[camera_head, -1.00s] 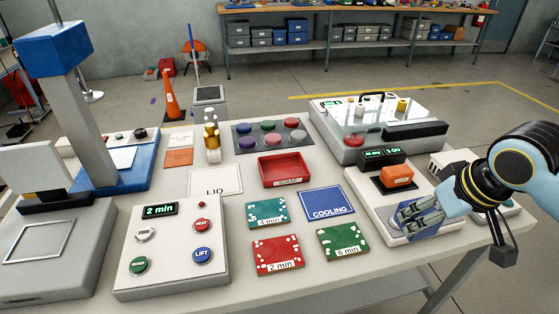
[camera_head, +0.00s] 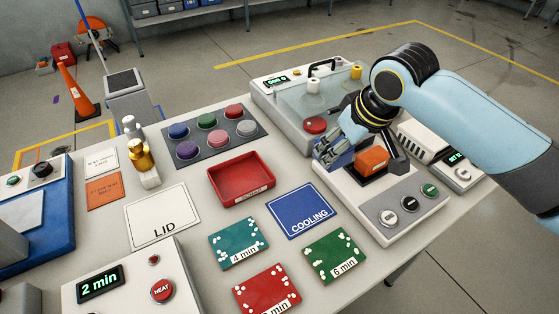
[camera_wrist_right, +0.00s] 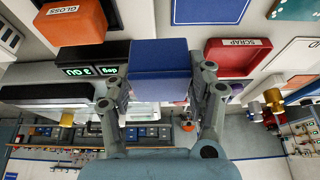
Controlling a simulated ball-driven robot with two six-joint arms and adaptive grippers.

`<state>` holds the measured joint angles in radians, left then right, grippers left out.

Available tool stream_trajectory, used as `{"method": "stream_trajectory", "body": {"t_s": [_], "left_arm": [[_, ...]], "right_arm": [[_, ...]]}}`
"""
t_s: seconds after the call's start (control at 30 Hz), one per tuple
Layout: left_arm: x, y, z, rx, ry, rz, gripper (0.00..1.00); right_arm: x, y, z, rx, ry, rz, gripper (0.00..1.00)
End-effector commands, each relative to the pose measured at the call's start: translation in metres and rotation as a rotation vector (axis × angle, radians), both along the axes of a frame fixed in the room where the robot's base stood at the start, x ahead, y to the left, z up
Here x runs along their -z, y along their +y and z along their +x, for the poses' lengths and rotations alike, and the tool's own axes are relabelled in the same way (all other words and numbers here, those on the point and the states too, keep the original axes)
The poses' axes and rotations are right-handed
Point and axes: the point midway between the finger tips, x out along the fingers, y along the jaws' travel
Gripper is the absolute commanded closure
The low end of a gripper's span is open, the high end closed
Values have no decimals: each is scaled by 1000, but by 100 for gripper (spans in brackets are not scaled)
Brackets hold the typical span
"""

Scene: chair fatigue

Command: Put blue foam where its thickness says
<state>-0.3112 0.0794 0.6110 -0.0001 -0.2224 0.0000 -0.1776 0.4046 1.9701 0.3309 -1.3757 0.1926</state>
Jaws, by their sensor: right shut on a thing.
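My right gripper (camera_head: 333,146) is shut on the blue foam (camera_head: 339,158), held above the bench left of the orange block (camera_head: 373,160). In the right wrist view the blue foam (camera_wrist_right: 160,72) sits between both fingers. Three speckled mats lie on the bench: teal, labelled 4 min (camera_head: 238,238), green, labelled 6 min (camera_head: 332,256), and red (camera_head: 266,290), its label partly cut off. A blue COOLING mat (camera_head: 302,212) and a red SCRAP tray (camera_head: 266,168) lie nearby. My left gripper is out of view.
The grey button unit (camera_head: 388,195) stands under my right arm. A clear-lidded machine (camera_head: 290,100) stands behind. A console (camera_head: 145,280) at front left shows 2 min. Coloured pucks (camera_head: 211,122) and a white LID card (camera_head: 162,216) lie left. The bench between mats and tray is clear.

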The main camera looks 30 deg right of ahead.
Motion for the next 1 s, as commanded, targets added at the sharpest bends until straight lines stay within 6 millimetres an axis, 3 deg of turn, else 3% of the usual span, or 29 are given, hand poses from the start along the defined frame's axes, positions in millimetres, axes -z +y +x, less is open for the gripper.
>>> {"method": "stream_trajectory", "body": {"t_s": [0.2,0.4,0.57,0.8,1.0], "left_arm": [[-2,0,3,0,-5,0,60],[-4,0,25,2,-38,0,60],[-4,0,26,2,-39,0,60],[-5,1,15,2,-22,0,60],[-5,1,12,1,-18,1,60]], "right_arm": [[32,22,53,0,1,8,74],[53,32,85,0,0,3,74],[62,35,92,-1,2,1,74],[95,35,92,-1,1,2,74],[98,34,92,-1,-1,1,74]]}}
